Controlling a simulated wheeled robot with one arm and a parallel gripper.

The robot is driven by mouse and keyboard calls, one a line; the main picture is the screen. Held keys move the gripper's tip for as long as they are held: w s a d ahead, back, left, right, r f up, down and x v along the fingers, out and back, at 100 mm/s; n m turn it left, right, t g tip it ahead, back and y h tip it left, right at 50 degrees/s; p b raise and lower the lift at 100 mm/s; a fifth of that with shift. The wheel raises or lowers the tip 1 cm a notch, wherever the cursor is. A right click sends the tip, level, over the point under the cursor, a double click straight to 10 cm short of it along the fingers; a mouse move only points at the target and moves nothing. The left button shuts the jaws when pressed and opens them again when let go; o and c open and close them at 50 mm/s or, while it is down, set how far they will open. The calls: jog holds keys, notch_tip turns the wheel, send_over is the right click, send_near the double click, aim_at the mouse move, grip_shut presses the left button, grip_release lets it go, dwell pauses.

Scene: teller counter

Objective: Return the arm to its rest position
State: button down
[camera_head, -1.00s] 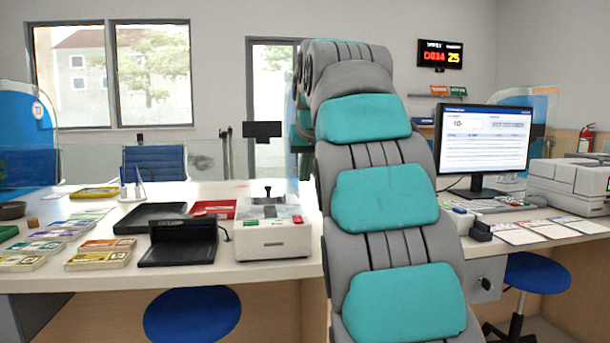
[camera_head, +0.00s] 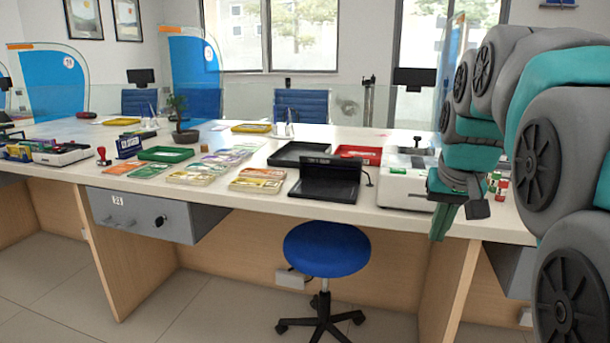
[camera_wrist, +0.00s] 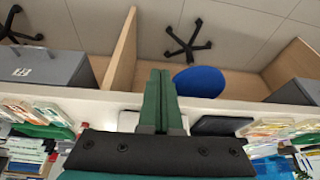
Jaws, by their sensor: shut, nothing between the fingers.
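My gripper (camera_head: 443,220) hangs at the right of the head view, pointing down in front of the counter's front edge. Its green fingers are together and hold nothing. They show also in the wrist view (camera_wrist: 160,90), side by side, over the counter edge and the floor. My grey and teal arm fills the right side of the head view, folded and bent, and hides part of the counter behind it.
The white counter (camera_head: 330,218) carries a black device (camera_head: 328,180), banknote stacks (camera_head: 262,178), a black tray (camera_head: 300,152), a red tray (camera_head: 358,153) and a white machine (camera_head: 405,185). A blue stool (camera_head: 327,248) stands in front. Floor is free at the lower left.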

jog(key=s+a+f+n+g, duration=0.1)
jog(key=s+a+f+g, duration=0.2)
jog(key=s+f, duration=0.8)
jog(key=s+a+f+n+g, duration=0.1)
jog(key=s+a+f, duration=0.4)
jog(key=s+f, duration=0.7)
jog(key=s+g, duration=0.1)
jog(key=s, duration=0.5)
jog(key=shift+a+n+g+y, duration=0.2)
jog(key=shift+n+g+y, duration=0.1)
jog(key=shift+g, duration=0.1)
